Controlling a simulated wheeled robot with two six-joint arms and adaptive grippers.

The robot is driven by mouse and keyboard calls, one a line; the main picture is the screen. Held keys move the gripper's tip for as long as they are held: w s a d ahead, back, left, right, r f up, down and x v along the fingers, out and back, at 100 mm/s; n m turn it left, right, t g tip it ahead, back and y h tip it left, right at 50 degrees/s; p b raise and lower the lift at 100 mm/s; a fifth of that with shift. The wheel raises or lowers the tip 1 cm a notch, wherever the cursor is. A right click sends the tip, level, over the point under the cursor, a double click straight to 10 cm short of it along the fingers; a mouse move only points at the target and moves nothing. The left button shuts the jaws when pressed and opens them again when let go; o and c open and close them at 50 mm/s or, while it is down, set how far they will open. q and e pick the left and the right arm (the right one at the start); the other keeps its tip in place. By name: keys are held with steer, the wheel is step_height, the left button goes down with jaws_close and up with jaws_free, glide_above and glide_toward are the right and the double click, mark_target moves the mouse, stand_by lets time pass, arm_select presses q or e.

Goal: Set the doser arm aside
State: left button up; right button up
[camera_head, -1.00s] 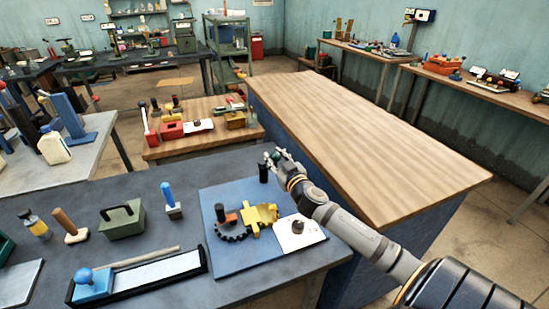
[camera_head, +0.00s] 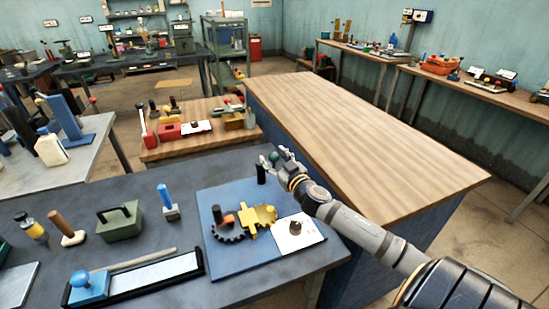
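No part can be surely told as the doser arm. A blue board (camera_head: 247,253) on the near grey table carries a black toothed ring (camera_head: 229,237), a yellow bracket (camera_head: 263,214), a dark knob (camera_head: 216,213) and a white plate (camera_head: 299,236) with a dark stub. My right gripper (camera_head: 271,160) reaches in from the lower right, over the far right corner of the board. A short black upright cylinder (camera_head: 261,175) shows just beside its fingertips. Whether they touch it, and how far apart they are, is too small to tell. My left gripper is out of view.
On the grey table (camera_head: 152,232) stand a green box with a handle (camera_head: 119,222), a blue-handled tool (camera_head: 168,202), a wooden-handled tool (camera_head: 67,229) and a black-framed tray (camera_head: 150,273). A bare wooden bench (camera_head: 365,145) lies right of my gripper.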

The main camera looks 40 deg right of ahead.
mark_target(277, 160)
steer(key=shift+a, duration=0.1)
steer(key=s, duration=0.5)
steer(key=shift+s+a, duration=0.15)
steer(key=shift+a, duration=0.1)
steer(key=shift+s+a, duration=0.15)
steer(key=shift+s, duration=0.9)
